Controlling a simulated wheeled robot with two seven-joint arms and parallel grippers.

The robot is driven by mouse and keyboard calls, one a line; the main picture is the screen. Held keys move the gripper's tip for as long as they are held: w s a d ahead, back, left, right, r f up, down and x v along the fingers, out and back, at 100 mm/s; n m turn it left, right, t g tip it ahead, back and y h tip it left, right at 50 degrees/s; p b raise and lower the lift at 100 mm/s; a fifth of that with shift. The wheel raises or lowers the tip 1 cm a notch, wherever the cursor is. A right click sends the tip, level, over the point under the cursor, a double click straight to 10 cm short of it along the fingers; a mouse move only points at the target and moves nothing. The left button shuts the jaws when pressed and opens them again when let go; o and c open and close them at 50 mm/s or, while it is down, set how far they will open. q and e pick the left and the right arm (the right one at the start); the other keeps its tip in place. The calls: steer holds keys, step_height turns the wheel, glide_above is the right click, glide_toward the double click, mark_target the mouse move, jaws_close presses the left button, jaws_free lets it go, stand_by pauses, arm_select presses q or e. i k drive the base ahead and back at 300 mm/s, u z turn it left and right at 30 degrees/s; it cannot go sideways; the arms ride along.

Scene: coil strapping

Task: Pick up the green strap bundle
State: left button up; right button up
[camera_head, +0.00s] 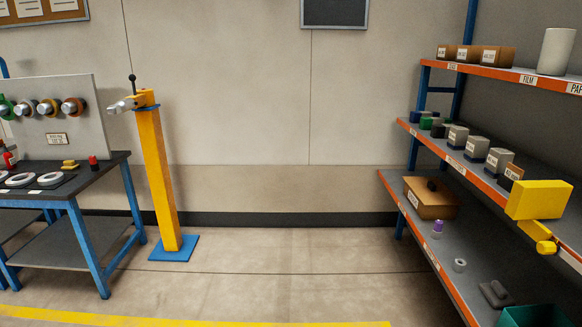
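A green ring-shaped bundle (6,107) hangs on a peg of the upright grey panel (60,92) at the left edge of the head view, partly cut off by the frame. Other coloured rings hang on pegs to its right. I cannot tell for sure that it is the green strap bundle, as small green items (426,123) also stand on the middle shelf at the right. Neither of my grippers is in view.
A dark-topped workbench (112,163) with blue legs stands at the left. A yellow post (158,185) on a blue base stands beside it. An orange-edged shelf rack (440,150) fills the right, with a green bin (535,317) low down. The floor between is clear.

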mark_target(426, 122)
steer(key=u, duration=0.3)
steer(key=i, duration=2.75)
steer(key=z, duration=0.5)
steer(key=i, duration=1.95)
steer(key=z, duration=2)
steer(key=i, duration=0.9)
steer(key=z, duration=0.5)
